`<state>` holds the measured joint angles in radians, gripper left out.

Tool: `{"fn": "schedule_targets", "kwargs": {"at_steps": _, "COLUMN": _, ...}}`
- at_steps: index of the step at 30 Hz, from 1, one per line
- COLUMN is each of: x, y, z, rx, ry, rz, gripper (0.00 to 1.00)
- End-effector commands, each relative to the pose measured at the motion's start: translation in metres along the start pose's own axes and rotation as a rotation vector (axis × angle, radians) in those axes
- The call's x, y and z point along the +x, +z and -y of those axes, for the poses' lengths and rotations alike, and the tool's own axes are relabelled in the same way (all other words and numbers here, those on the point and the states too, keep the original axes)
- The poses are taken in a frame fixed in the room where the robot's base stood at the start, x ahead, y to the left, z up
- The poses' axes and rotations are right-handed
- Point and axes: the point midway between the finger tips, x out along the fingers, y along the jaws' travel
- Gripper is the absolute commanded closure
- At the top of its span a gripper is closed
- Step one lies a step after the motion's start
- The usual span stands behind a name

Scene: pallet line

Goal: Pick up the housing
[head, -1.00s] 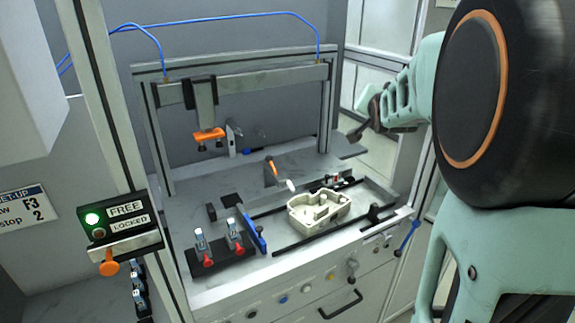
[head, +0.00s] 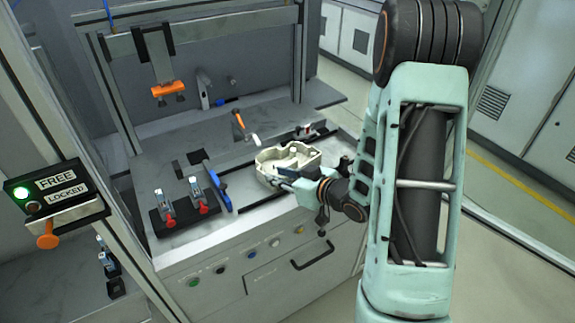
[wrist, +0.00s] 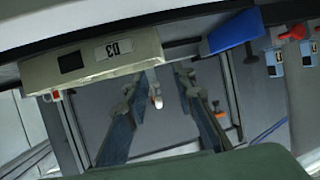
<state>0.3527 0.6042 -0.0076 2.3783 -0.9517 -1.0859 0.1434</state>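The housing (head: 284,157) is a cream, open-topped casting on the work table. In the wrist view it shows at the upper left, with a dark square and a "D3" label on its side (wrist: 88,58). My gripper (head: 285,180) is at the housing's near side in the head view and hides part of it. In the wrist view my gripper (wrist: 164,76) has its two fingers apart, with nothing held between them. The fingertips are near one end of the housing; whether they touch it I cannot tell.
A blue bar (head: 217,186) and red-tipped clamps (head: 180,208) stand left of the housing. An orange-handled tool (head: 240,124) is behind it. A frame with an orange-ended press (head: 168,88) rises at the back.

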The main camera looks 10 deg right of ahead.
Motion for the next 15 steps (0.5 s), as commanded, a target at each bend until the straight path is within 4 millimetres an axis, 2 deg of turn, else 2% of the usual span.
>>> {"fn": "schedule_targets", "kwargs": {"at_steps": 2, "x": 0.01, "y": 0.0, "z": 0.001, "rx": 0.0, "ry": -0.001, "rz": 0.0, "gripper": 0.76}}
{"fn": "schedule_targets", "kwargs": {"at_steps": 8, "x": 0.024, "y": 0.0, "z": 0.002, "rx": 0.001, "ry": 0.0, "rz": 0.0, "gripper": 0.76}}
{"fn": "schedule_targets", "kwargs": {"at_steps": 15, "x": 0.058, "y": 0.002, "z": 0.007, "rx": -0.001, "ry": 0.0, "rz": 0.001, "gripper": 0.76}}
